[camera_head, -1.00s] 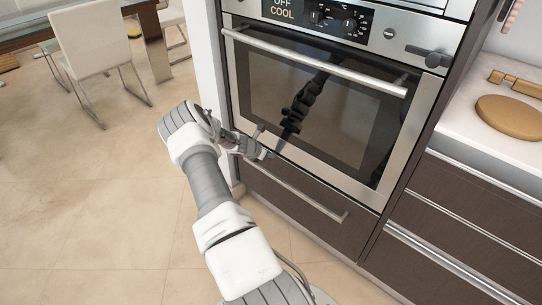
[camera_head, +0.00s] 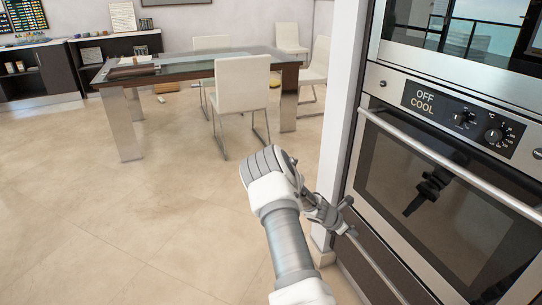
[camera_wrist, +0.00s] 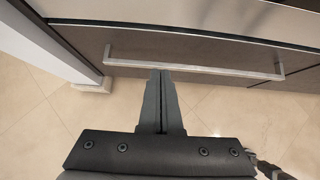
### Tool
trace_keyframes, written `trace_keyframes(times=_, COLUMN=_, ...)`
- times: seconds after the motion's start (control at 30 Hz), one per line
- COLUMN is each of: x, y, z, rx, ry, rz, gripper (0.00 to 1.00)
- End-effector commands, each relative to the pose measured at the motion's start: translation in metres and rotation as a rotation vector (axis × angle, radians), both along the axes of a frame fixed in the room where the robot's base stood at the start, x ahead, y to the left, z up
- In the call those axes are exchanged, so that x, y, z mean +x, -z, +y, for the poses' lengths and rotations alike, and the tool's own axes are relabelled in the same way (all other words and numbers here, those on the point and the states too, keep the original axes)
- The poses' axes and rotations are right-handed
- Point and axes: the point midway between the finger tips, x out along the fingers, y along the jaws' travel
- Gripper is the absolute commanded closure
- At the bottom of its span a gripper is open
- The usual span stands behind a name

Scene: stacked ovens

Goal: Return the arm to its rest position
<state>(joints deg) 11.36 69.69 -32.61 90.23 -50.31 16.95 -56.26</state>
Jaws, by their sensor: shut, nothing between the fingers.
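My gripper (camera_head: 346,217) is in front of the lower oven, near its left edge, at the end of my bent arm. In the wrist view my gripper (camera_wrist: 161,74) has its two fingers pressed together with nothing between them. The fingertips point toward the drawer below the oven and overlap its bar handle (camera_wrist: 200,67) in the picture; I cannot tell whether they touch it. The oven door (camera_head: 430,190) is closed, and its glass reflects my arm. The display (camera_head: 424,103) reads OFF COOL.
A white wall end (camera_head: 340,110) stands left of the ovens. A second oven (camera_head: 460,35) sits above. A glass-topped table (camera_head: 180,68) and white chairs (camera_head: 241,88) stand at the back. The tiled floor (camera_head: 120,215) to the left is clear.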

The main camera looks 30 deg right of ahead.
Motion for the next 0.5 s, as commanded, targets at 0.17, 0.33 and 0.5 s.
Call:
trace_keyframes(times=0.17, x=0.002, y=-0.005, z=0.002, rx=0.001, ry=0.012, rz=-0.016, gripper=1.0)
trace_keyframes(times=0.33, x=0.013, y=-0.04, z=0.02, rx=0.02, ry=0.106, rz=-0.132, gripper=1.0)
trace_keyframes(times=0.5, x=0.024, y=-0.095, z=0.056, rx=0.068, ry=0.26, rz=-0.31, gripper=1.0)
